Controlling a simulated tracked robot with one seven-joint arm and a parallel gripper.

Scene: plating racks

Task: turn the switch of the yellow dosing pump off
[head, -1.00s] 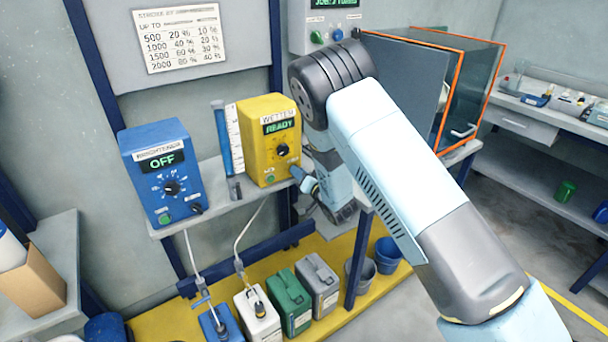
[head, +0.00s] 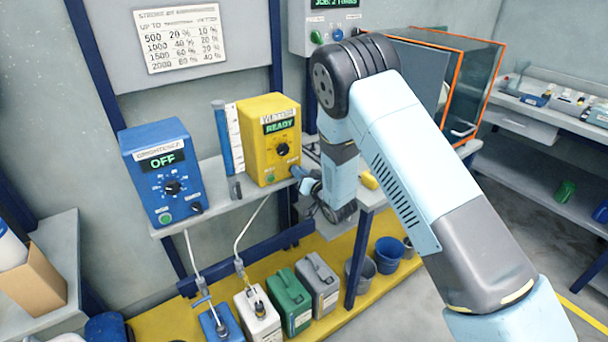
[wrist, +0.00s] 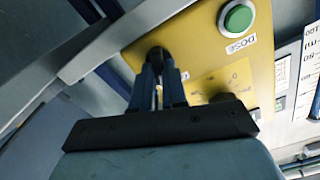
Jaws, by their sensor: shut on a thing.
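The yellow dosing pump (head: 256,150) stands on the shelf, right of a blue pump, and its green display (head: 279,126) reads READY. Its round black dial (head: 282,149) is in clear view. My gripper (head: 298,174) is at the lower right of the pump's front, its fingertips small here. In the wrist view, my gripper (wrist: 160,66) is shut on the pump's black switch knob (wrist: 158,54), near the edge of the yellow panel (wrist: 200,45). The fingers cover much of the knob, so its exact setting cannot be read.
The blue pump (head: 150,190) shows OFF. A green DOSE button (wrist: 238,18) is on the yellow panel in the wrist view. Several canisters stand below, including a green one (head: 289,294). An orange-edged cabinet (head: 478,90) stands behind my arm.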

